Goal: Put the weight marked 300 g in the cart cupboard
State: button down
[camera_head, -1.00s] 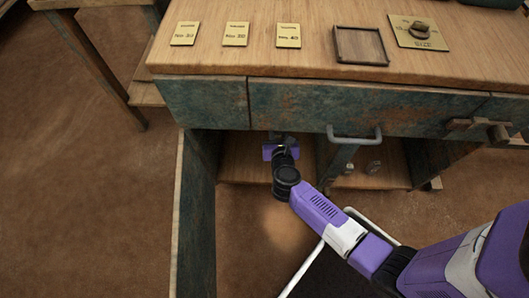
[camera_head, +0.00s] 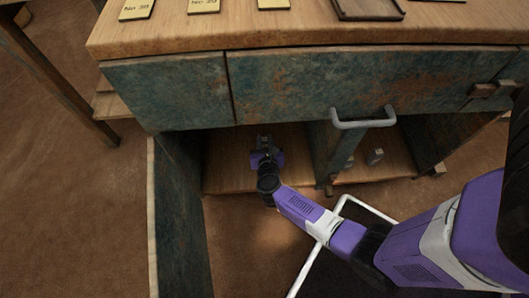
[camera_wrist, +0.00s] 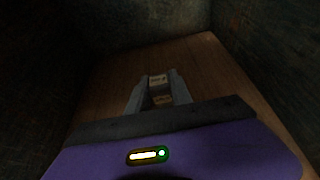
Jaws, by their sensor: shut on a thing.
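My gripper (camera_head: 264,142) is inside the open left compartment of the cart cupboard (camera_head: 225,178), over its wooden floor. In the wrist view my gripper (camera_wrist: 158,88) is shut on a small tan, blocky weight (camera_wrist: 158,82). It has dark marks on its faces, too small to read. I cannot tell whether the weight touches the cupboard floor (camera_wrist: 205,75). In the head view the weight is hidden by my gripper. The cupboard door (camera_head: 180,225) stands open at the left.
A divider (camera_head: 331,155) stands right of my gripper. Beyond it, small grey metal pieces (camera_head: 375,156) sit in the right compartment. A drawer handle (camera_head: 363,119) juts out above. Yellow cards (camera_head: 203,5) and a shallow tray (camera_head: 368,8) lie on top. Dark walls flank the gripper closely.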

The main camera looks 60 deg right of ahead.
jog(key=shift+f+b, duration=1.6)
jog(key=shift+f, duration=1.15)
jog(key=shift+f, duration=0.15)
jog(key=c, duration=1.1)
grip_release()
jog(key=shift+c, duration=0.2)
